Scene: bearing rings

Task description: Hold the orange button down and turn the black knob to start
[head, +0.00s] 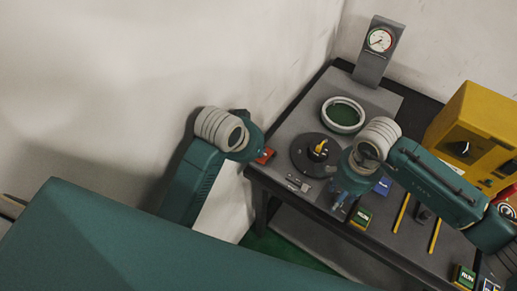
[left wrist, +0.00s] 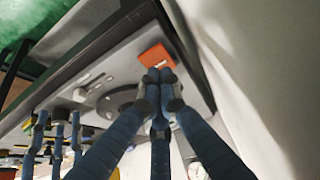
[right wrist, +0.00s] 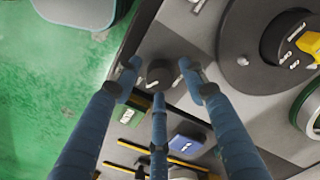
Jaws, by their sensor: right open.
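The orange button (head: 265,156) sits at the table's left end. In the left wrist view the orange button (left wrist: 156,55) is a flat block just beyond my left gripper (left wrist: 160,78). That gripper's fingers are drawn together, and their tips overlap the button's near edge. I cannot tell whether they press it. In the right wrist view a black knob (right wrist: 160,72) with a white mark lies between the fingertips of my right gripper (right wrist: 160,80), which is open around or just above it. Contact is unclear. In the head view my right arm hides this knob.
A dark disc (head: 303,163) with a yellow-and-black handle (head: 319,149) stands beside the right gripper. Behind are a pale ring (head: 343,114) and a gauge (head: 380,40). A yellow box (head: 473,130), yellow bars (head: 401,212) and a green RUN block (head: 360,218) lie to the right.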

